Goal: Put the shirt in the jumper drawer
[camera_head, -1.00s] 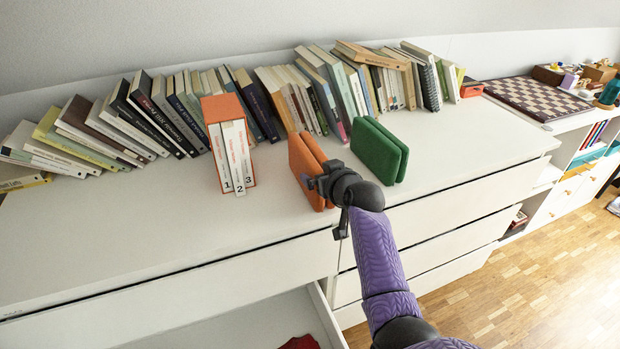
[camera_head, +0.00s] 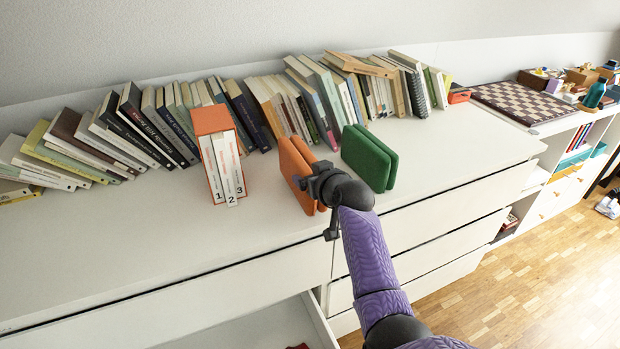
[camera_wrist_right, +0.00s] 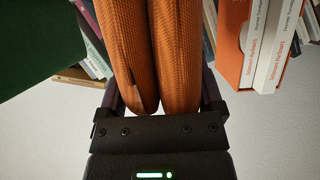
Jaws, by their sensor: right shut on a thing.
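An orange folded garment (camera_head: 297,170) stands upright on the white dresser top (camera_head: 285,225). I cannot tell whether it touches the top. My right gripper (camera_head: 318,184) is shut on its near edge. In the right wrist view the two rounded orange folds (camera_wrist_right: 125,45) sit between the fingers (camera_wrist_right: 160,92). A green folded garment (camera_head: 366,158) stands upright just right of it, apart from it. Below, a drawer (camera_head: 322,322) is open, with a bit of dark red cloth at the bottom edge of the view. My left gripper is out of view.
An orange box with white numbered volumes (camera_head: 213,120) stands left of the orange garment. A row of leaning books (camera_head: 150,130) lines the wall. A chessboard (camera_head: 528,103) lies on the lower unit at right. The front left of the dresser top is clear.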

